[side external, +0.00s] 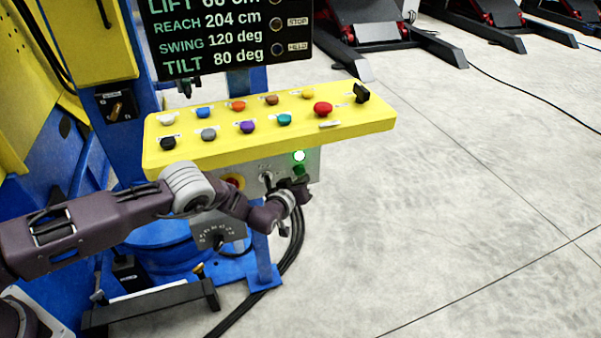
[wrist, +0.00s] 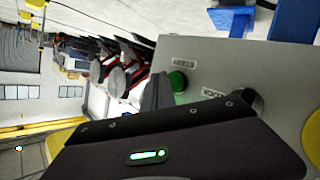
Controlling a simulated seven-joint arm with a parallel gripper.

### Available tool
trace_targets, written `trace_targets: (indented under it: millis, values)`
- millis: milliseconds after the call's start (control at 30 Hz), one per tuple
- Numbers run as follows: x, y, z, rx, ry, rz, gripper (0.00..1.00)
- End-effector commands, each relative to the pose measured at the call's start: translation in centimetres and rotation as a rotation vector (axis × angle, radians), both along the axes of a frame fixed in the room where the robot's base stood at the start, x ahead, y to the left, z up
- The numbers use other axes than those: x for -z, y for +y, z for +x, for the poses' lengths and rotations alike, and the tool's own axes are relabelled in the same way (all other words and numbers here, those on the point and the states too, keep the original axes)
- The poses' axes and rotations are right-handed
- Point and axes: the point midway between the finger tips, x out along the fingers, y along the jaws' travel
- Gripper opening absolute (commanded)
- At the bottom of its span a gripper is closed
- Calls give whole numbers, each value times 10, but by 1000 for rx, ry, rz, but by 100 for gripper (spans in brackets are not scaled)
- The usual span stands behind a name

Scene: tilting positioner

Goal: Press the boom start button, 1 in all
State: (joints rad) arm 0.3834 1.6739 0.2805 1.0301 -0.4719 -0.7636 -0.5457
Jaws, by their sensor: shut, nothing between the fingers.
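The green start button (wrist: 177,80), under a label reading START, is on a grey panel in the wrist view. It also shows in the side external view (side external: 299,170), just below a brightly lit green lamp (side external: 299,156). My gripper (wrist: 160,82) is shut and empty, its grey fingers close beside the button in the wrist view. In the side external view my gripper (side external: 291,183) is at the panel's front, just below the button. I cannot tell whether the fingertips touch the button.
A yellow console (side external: 270,130) with several coloured buttons overhangs the panel. A dark knob (wrist: 250,102) and a yellow-backed part (wrist: 312,140) lie right of the button in the wrist view. Black cables (side external: 293,245) hang below the panel. Floor to the right is clear.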

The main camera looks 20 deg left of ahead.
Motion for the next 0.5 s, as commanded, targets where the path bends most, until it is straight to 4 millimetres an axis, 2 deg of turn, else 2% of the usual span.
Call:
trace_targets:
  millis: [267, 500]
  values:
    - [0, -1, -1, 0, 1, 0, 0]
    - [0, -18, -17, 2, 0, 1, 0]
